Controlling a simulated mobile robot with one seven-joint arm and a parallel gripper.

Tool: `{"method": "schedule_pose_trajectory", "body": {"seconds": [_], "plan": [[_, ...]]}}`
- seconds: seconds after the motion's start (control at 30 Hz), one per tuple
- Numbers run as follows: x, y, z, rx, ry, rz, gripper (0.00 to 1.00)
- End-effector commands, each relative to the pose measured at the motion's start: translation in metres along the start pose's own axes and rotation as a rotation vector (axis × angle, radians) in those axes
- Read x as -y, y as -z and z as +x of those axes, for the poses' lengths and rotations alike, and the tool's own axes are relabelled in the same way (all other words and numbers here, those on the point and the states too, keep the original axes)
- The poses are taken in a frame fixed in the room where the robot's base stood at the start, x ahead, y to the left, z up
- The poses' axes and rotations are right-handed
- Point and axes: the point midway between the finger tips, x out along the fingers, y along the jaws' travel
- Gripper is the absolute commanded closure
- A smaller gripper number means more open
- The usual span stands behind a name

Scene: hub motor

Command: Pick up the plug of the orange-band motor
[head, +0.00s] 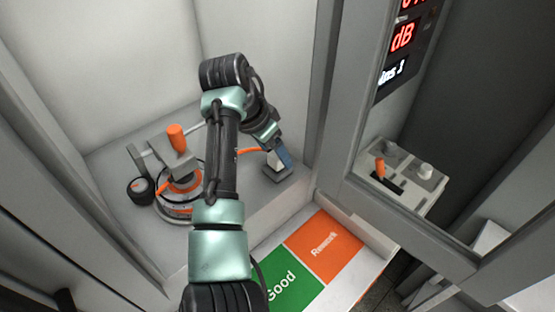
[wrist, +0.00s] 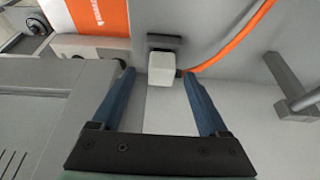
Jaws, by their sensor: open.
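The orange-band motor (head: 180,192) sits at the left of the grey bench, under a fixture with an orange handle. An orange cable (wrist: 232,42) leads to a white block-shaped plug (wrist: 162,68) in the wrist view. My gripper (wrist: 158,76) is open, with one blue finger on each side of the plug and visible gaps to both. In the head view my gripper (head: 283,157) is at the bench's right side, above a small grey block; the plug is largely hidden there.
Green "Good" (head: 284,283) and orange "Rework" (head: 325,246) areas lie in front of the bench. A grey frame post separates it from a control panel (head: 405,178) with an orange lever at right. A black round part (head: 140,190) is beside the motor.

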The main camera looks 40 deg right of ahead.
Motion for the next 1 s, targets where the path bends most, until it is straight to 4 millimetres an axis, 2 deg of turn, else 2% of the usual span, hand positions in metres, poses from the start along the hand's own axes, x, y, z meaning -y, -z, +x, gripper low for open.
{"method": "schedule_pose_trajectory", "body": {"seconds": [0.1, 0.2, 0.47, 0.9, 1.0], "plan": [[0.001, 0.001, 0.018, 0.002, -0.002, 0.000, 0.22], [0.001, 0.001, 0.027, 0.001, -0.001, 0.001, 0.22], [0.001, 0.002, 0.029, 0.000, 0.001, 0.001, 0.22], [0.001, 0.002, 0.029, 0.000, 0.001, 0.001, 1.00], [0.001, 0.002, 0.029, -0.001, 0.001, 0.001, 1.00]]}}
